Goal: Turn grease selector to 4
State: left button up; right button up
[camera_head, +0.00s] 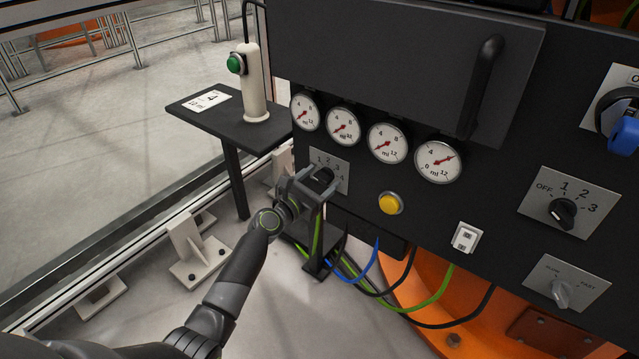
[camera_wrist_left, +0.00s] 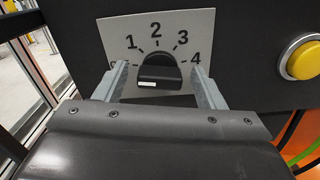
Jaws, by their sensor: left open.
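The grease selector is a black knob (camera_wrist_left: 158,70) on a light grey plate (camera_wrist_left: 180,28) marked 1, 2, 3 and 4. A mark at the plate's left end is mostly hidden by a finger. A white mark shows low on the knob's left side; I cannot tell surely which number it is set to. The plate also shows in the head view (camera_head: 343,166), partly covered by my gripper. My left gripper (camera_head: 318,180) is open, with one finger on each side of the knob. Gaps show between fingers and knob. My right gripper is not in view.
A yellow button (camera_head: 390,203) sits right of the selector, below several round gauges (camera_head: 387,143). Two other knobs (camera_head: 563,212) (camera_head: 561,293) are on the panel's right. A small dark table (camera_head: 230,132) with a green-button post (camera_head: 252,85) stands left. Cables (camera_head: 430,306) hang below.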

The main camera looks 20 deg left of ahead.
pick_arm(q)
jog(key=shift+w, duration=0.1)
jog(key=c, duration=1)
